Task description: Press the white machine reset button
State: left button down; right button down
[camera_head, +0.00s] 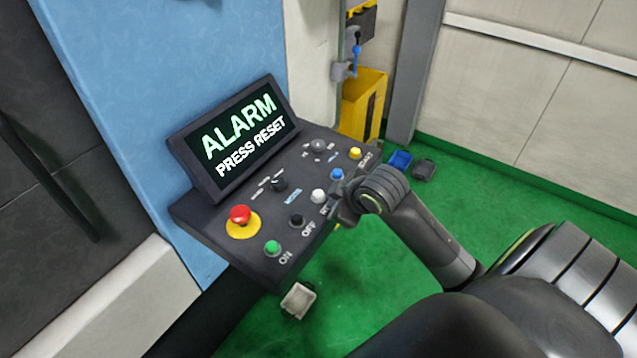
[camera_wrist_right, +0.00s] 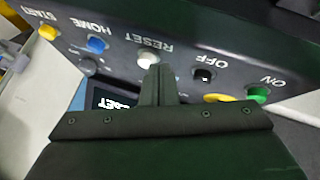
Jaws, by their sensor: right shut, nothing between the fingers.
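The white reset button (camera_head: 318,195) sits on the dark sloped control panel, between the black OFF button and the blue HOME button. In the right wrist view the white button (camera_wrist_right: 147,59) shows just past my fingertips, with RESET printed beside it. My right gripper (camera_head: 336,200) is shut and empty, its fingers pointing at the panel close to the white button. In the right wrist view the closed fingers (camera_wrist_right: 158,82) overlap the button's lower edge. I cannot tell whether they touch it. My left gripper is not in view.
The screen (camera_head: 245,135) reads ALARM PRESS RESET. Nearby are the black OFF button (camera_head: 296,221), blue button (camera_head: 337,174), green ON button (camera_head: 272,248), yellow button (camera_head: 355,153), and red emergency stop (camera_head: 240,215). A black knob (camera_head: 279,184) is behind.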

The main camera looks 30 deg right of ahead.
jog(key=w+r+n+t, duration=0.1)
jog(key=w+r+n, duration=0.1)
jog(key=w+r, duration=0.4)
notch_tip(320, 180, up, 2)
jog(key=shift+w+d+r+n+y, duration=0.25)
jog(key=shift+w+d+n+y, duration=0.05)
jog(key=shift+w+d+n, duration=0.15)
jog(key=shift+f, duration=0.1)
jog(key=b, duration=0.3)
send_over(322, 196)
notch_tip(322, 196, down, 6)
jog(key=shift+r, duration=0.1)
jog(key=shift+f, duration=0.45)
jog(key=shift+w+f+b, duration=0.1)
jog(key=shift+f+b, duration=0.5)
jog(key=shift+f, duration=0.45)
